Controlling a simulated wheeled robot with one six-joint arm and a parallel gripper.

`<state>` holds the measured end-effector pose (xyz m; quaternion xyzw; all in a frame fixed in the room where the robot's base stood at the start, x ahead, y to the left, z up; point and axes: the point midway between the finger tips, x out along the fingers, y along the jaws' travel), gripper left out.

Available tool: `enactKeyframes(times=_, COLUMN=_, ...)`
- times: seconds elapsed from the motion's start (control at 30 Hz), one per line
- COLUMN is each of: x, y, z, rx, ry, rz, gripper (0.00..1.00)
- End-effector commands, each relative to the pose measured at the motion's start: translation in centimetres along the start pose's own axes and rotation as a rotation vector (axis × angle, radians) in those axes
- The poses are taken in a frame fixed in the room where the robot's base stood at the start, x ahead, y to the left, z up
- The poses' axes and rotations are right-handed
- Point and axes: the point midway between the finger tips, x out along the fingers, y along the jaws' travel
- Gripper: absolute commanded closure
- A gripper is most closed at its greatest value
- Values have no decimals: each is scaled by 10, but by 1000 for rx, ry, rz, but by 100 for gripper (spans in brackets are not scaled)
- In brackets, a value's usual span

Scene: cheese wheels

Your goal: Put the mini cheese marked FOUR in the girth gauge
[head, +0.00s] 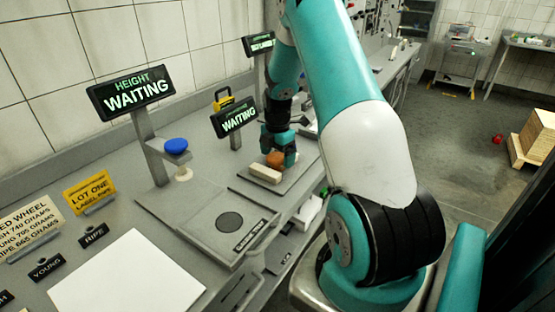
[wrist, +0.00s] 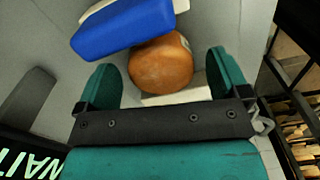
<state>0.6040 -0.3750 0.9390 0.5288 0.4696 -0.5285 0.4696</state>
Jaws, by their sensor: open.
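An orange-brown mini cheese (head: 275,159) rests on the grey plate of the station behind the height one; I take this station to be the girth gauge (head: 247,187). No FOUR mark can be read on the cheese. A cream block (head: 264,174) lies beside it, on the near side. In the wrist view the cheese (wrist: 160,65) sits between the fingers of my gripper (wrist: 165,82), which is open, with a gap on each side. A blue bar (wrist: 122,30) overlaps one edge of the cheese there. My gripper in the head view (head: 279,150) is low over the cheese.
A second sign (head: 234,117) also reads WAITING. A white sheet (head: 125,275) and label cards lie at the front left.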

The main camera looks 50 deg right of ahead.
Motion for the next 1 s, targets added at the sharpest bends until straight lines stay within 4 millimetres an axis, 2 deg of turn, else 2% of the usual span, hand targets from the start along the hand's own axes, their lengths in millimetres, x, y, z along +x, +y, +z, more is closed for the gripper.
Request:
enactKeyframes(times=0.2, x=-48, y=1, z=0, rx=0, ry=-4, rz=6, gripper=6)
enactKeyframes(times=0.4, x=-86, y=0, z=0, rx=0, ry=-2, rz=4, gripper=6)
enactKeyframes(times=0.53, x=-100, y=0, z=0, rx=0, ry=-1, rz=2, gripper=6)
enactKeyframes(times=0.73, x=-108, y=1, z=-6, rx=6, ry=2, rz=3, gripper=6)
enactKeyframes(times=0.77, x=-110, y=2, z=-13, rx=12, ry=4, rz=7, gripper=6)
enactKeyframes(times=0.87, x=-126, y=4, z=-57, rx=66, ry=23, rz=30, gripper=6)
enactKeyframes(times=0.97, x=-151, y=-4, z=-133, rx=170, ry=69, rz=55, gripper=6)
enactKeyframes(times=1.0, x=-161, y=-14, z=-168, rx=221, ry=95, rz=60, gripper=6)
